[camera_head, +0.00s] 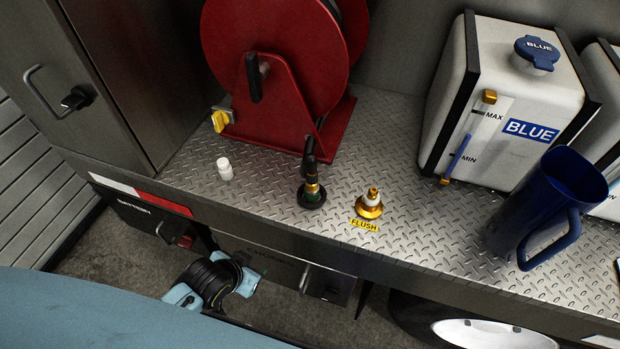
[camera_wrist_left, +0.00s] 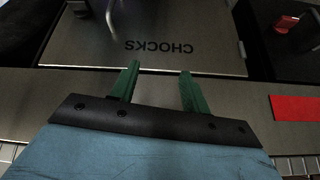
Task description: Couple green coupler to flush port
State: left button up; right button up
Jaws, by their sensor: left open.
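My right gripper is not in view.
A red hose reel (camera_head: 275,50) stands behind the coupler. A small white cap (camera_head: 224,168) and yellow valve handle (camera_head: 222,119) are left. A white BLUE tank (camera_head: 505,105) and blue jug (camera_head: 550,205) stand right. The deck's front edge lies above my wrist.

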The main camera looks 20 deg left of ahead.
pick_arm(q)
jog(key=w+r+t, duration=0.1)
jog(key=r, duration=0.4)
jog(key=w+d+r+t+h, duration=0.1)
jog(key=w+r, duration=0.1)
jog(key=r, duration=0.3)
jog(key=w+d+r+m+t+p, duration=0.1)
jog(key=r, duration=0.4)
jog(key=shift+w+d, duration=0.1)
jog(key=shift+w, duration=0.25)
jog(key=m+t+h, duration=0.1)
jog(key=t+h, duration=0.2)
jog(key=h, duration=0.1)
send_near(312, 185)
notch_tip(312, 185, up, 3)
jog(key=a, duration=0.2)
jog(key=shift+s+d+x, duration=0.1)
jog(key=shift+d+x, duration=0.05)
jog(key=shift+x, duration=2.15)
jog(key=shift+s+d+x, duration=0.1)
jog(key=shift+d+x, duration=0.1)
jog(key=shift+x, duration=2.05)
jog(key=shift+d+x, duration=0.15)
jog(key=shift+x, duration=2.15)
grip_shut()
